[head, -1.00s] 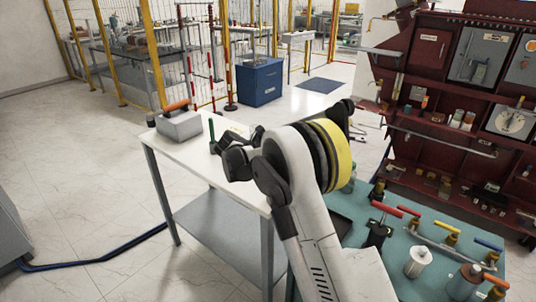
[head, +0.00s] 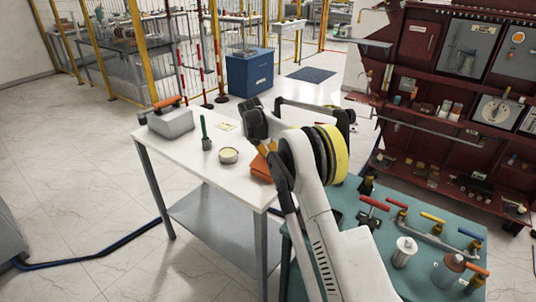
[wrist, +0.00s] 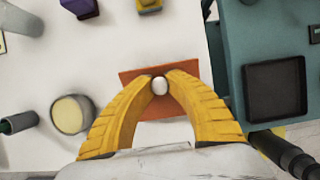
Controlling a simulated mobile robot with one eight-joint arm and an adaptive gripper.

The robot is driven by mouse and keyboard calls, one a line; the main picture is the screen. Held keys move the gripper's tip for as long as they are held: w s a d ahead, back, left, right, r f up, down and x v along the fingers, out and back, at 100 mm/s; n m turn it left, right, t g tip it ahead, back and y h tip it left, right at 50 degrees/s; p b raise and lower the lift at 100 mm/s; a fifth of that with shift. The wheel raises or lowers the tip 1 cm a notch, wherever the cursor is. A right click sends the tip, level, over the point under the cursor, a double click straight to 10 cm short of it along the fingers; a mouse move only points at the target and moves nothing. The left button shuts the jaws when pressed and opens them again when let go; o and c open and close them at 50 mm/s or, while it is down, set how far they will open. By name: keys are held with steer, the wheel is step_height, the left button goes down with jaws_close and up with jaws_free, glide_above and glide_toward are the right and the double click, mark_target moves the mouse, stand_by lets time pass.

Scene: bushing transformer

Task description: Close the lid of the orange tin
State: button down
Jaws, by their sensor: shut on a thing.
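The orange tin (head: 261,168) stands at the right edge of the white table, partly hidden behind my arm in the head view. In the wrist view, an orange panel of the tin (wrist: 132,77) with a small white knob (wrist: 160,86) lies at the fingertips. My gripper (wrist: 160,78) has its yellow fingers closed around the knob. In the head view my gripper (head: 267,147) is right over the tin. The tin's lower part is mostly hidden by the fingers, and I cannot tell the lid's exact angle.
On the white table (head: 190,150) are a round pale-topped container (head: 228,155), a green-handled item in a dark cup (head: 206,143) and a grey box with an orange handle (head: 172,122). The teal bench (head: 375,265) at right holds several fixtures and a black tray (wrist: 276,90).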

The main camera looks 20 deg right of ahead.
mark_target(262, 168)
stand_by(0.3)
steer(key=c, duration=1.3)
jaws_free()
steer(key=v, duration=1.2)
